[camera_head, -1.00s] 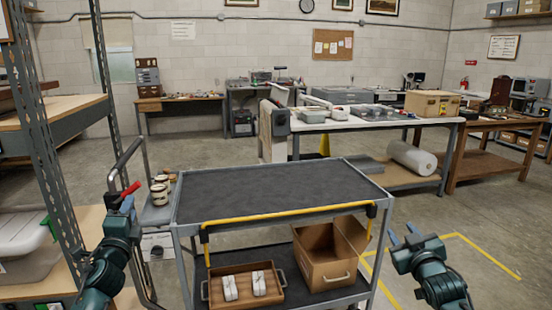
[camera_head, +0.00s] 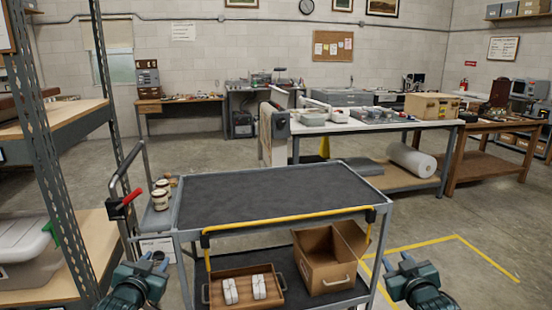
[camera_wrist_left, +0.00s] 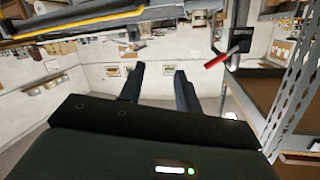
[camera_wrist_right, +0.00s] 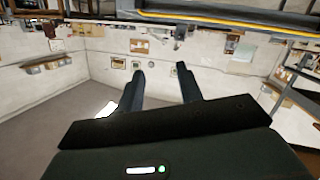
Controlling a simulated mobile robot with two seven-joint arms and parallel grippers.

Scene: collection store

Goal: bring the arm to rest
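My left gripper (camera_head: 153,262) is at the lower left in the head view, left of the cart and below the red handle. In the left wrist view its two fingers (camera_wrist_left: 160,88) stand apart with nothing between them. My right gripper (camera_head: 405,262) is at the lower right in the head view, just right of the cart. In the right wrist view its fingers (camera_wrist_right: 160,90) are also apart and empty.
A grey cart (camera_head: 270,194) with a yellow handle (camera_head: 290,218) stands ahead. Its lower shelf holds a cardboard box (camera_head: 325,272) and a wooden tray (camera_head: 217,297) with two white bundles. A shelving rack (camera_head: 62,190) stands at left. The floor at right is clear.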

